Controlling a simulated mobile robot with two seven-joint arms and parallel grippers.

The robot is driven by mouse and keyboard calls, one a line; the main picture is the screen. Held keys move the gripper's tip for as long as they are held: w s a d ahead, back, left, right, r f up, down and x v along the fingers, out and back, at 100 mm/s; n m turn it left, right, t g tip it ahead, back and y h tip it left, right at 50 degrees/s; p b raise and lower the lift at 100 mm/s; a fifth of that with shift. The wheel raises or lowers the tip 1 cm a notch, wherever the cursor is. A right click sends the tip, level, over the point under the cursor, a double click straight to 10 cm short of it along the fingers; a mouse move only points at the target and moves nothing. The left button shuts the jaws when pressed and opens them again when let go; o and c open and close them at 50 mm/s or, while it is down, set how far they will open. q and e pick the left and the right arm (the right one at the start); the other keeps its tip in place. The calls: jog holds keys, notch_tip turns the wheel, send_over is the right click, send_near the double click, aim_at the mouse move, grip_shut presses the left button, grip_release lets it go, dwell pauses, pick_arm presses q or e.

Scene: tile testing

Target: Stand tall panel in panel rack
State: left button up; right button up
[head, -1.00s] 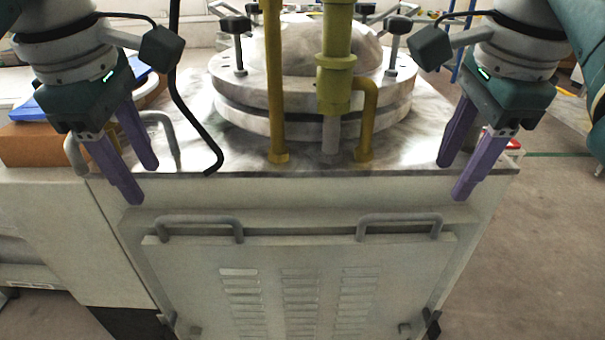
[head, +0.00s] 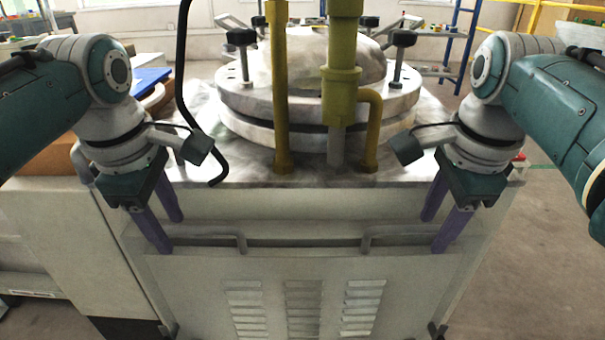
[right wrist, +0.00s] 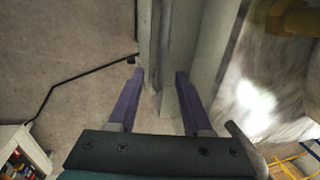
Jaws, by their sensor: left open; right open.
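The tall panel (head: 305,275) is a pale, upright sheet with vent slots at the front of the machine. It has two grey bar handles near its top, a left handle (head: 205,230) and a right handle (head: 400,232). My left gripper (head: 172,234) is open at the panel's upper left corner. My right gripper (head: 435,234) is open at its upper right corner. The right wrist view shows the right gripper (right wrist: 160,75) with its purple fingers apart, a pale edge lying between them. I cannot tell whether any finger touches the panel. No panel rack is recognisable.
The machine's top (head: 240,165) carries a round bolted vessel (head: 310,108) and yellow pipes (head: 280,90). A black bent rod (head: 183,60) rises at its left. A pale cabinet (head: 60,240) stands at left. Open floor (head: 550,250) lies at right.

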pick_arm(q)
jog(key=shift+w+f, duration=0.15)
jog(key=shift+f, duration=0.65)
pick_arm(e)
jog(key=shift+w+f, duration=0.15)
jog(key=shift+f, duration=0.65)
pick_arm(q)
jog(key=shift+c, duration=0.4)
pick_arm(e)
jog(key=shift+c, duration=0.4)
pick_arm(q)
grip_shut()
pick_arm(e)
grip_shut()
pick_arm(q)
jog(key=shift+r, duration=0.1)
pick_arm(e)
jog(key=shift+r, duration=0.1)
